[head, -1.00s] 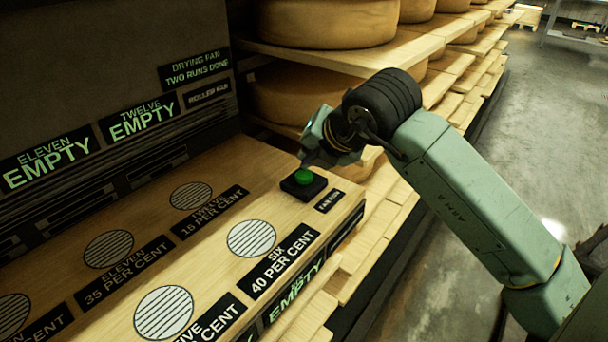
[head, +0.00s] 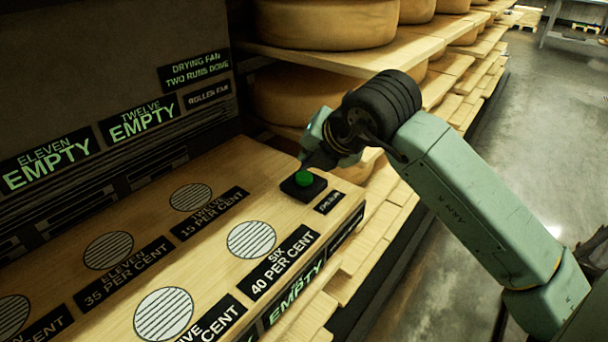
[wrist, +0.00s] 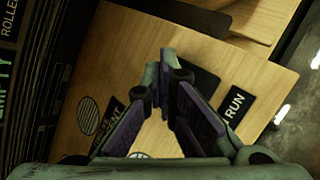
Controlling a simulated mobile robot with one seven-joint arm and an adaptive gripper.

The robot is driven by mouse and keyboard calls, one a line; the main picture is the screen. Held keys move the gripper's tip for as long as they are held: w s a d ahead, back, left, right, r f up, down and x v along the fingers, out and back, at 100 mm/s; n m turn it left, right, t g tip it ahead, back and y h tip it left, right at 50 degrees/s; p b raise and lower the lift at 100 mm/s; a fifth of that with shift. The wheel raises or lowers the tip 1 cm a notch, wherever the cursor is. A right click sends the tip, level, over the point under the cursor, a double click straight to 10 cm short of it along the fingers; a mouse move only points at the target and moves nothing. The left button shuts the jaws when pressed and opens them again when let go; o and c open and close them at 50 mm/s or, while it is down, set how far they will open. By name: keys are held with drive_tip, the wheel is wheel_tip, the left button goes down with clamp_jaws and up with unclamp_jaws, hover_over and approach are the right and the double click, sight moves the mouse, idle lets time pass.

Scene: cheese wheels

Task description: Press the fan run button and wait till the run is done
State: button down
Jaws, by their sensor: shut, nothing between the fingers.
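The fan run button (head: 304,179) is a green round cap on a black square base at the right end of the wooden bench. A small black label sits beside it, and in the wrist view part of it reads RUN (wrist: 233,104). My gripper (head: 308,165) is at the button, its tips just behind or on the green cap; I cannot tell whether they touch. In the wrist view its fingers (wrist: 167,65) are shut and empty, and they hide the green cap. The sign on the drying fan (head: 196,70) reads TWO RUNS DONE.
The wooden bench (head: 226,192) has several striped round spots with labels such as SIX 40 PER CENT. Panels behind read ELEVEN EMPTY and TWELVE EMPTY. Shelves with cheese wheels (head: 320,20) stand behind my arm. Open floor (head: 490,110) lies to the right.

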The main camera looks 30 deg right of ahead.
sight(309, 175)
drive_tip(key=shift+f+b, duration=0.25)
drive_tip(key=shift+b, duration=0.05)
drive_tip(key=shift+f+b, duration=0.25)
drive_tip(key=shift+b, duration=0.25)
drive_tip(key=shift+f+b, duration=0.45)
drive_tip(key=shift+b, duration=0.15)
idle(0.5)
drive_tip(key=shift+r, duration=0.9)
drive_tip(key=shift+r+p, duration=1.35)
drive_tip(key=shift+r, duration=1.2)
